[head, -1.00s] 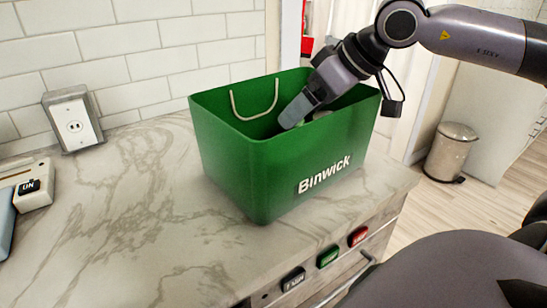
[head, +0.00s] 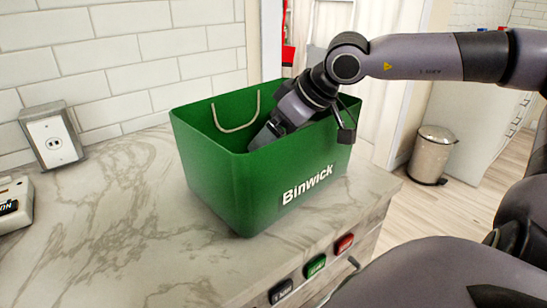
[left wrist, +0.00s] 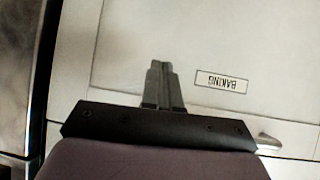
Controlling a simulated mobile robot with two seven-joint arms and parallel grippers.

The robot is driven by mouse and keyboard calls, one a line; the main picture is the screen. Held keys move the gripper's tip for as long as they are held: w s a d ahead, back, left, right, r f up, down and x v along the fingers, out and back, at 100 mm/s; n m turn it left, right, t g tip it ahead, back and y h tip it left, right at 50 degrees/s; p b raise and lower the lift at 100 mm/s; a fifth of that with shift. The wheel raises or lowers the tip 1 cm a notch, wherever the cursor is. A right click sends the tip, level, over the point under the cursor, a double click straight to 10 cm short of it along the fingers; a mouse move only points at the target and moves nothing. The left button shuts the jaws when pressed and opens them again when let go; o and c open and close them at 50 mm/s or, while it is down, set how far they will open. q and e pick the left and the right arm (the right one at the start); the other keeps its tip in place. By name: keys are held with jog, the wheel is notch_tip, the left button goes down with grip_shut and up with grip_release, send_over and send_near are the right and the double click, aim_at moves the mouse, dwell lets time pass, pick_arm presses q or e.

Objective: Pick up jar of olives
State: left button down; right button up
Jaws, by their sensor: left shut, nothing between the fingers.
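No jar of olives can be made out in either view; the inside of the green Binwick bag (head: 235,190) is mostly hidden by its front wall and my arm. My right gripper (head: 264,136) reaches down into the open top of the bag, its fingers partly below the rim. I cannot tell whether it is open or holds something.
The bag stands on a marble counter (head: 110,225) near its right end, with a thin handle (head: 237,128) at the back. A bin (head: 432,155) stands on the floor at right. The counter left of the bag is clear.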

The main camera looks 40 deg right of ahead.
jog(key=shift+x, duration=1.1)
jog(key=c, duration=1.3)
jog(key=shift+r, duration=0.1)
jog(key=shift+c, duration=0.9)
jog(key=shift+r, duration=0.1)
